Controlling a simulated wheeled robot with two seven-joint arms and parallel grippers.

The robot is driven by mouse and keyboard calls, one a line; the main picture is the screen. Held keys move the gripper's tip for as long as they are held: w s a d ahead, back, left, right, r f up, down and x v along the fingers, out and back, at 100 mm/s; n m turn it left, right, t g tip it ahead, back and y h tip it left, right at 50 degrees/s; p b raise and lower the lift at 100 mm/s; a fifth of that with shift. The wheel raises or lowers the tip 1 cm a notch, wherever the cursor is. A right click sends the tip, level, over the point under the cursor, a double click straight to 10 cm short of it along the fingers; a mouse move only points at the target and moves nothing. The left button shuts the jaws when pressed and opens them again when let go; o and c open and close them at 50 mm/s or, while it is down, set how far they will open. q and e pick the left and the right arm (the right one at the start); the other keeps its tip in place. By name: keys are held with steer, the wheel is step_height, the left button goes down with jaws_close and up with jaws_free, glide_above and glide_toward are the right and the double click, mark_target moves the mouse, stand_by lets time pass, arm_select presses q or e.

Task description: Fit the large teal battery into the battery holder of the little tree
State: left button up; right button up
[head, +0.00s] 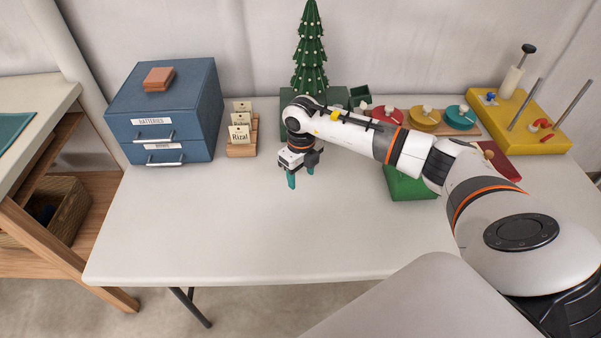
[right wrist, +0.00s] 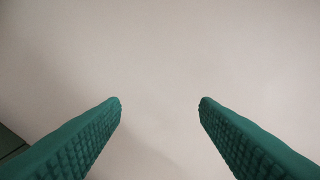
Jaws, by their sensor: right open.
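The little tree (head: 309,50) stands on a green base (head: 284,127) at the back middle of the table, partly hidden by my right arm. A small dark green open box (head: 359,95) sits at the right of the base; I cannot tell if it is the battery holder. No teal battery shows in either view. A blue cabinet (head: 160,112) labelled BATTERIES stands at the back left, with both drawers shut. My right gripper (head: 301,180) is open and empty in front of the tree, pointing down over bare table. Its teal fingers (right wrist: 160,104) are wide apart in the right wrist view.
A brown block (head: 158,78) lies on the cabinet. Name cards in a wooden stand (head: 242,138) are beside it. Coloured discs (head: 424,117), a yellow board with posts (head: 520,122) and a green block (head: 410,184) are at the right. The table's front left (head: 200,225) is clear.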

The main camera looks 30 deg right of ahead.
step_height(320, 180, up, 9)
steer(key=s+b, duration=0.1)
steer(key=shift+d+f, duration=0.2)
stand_by(1.0)
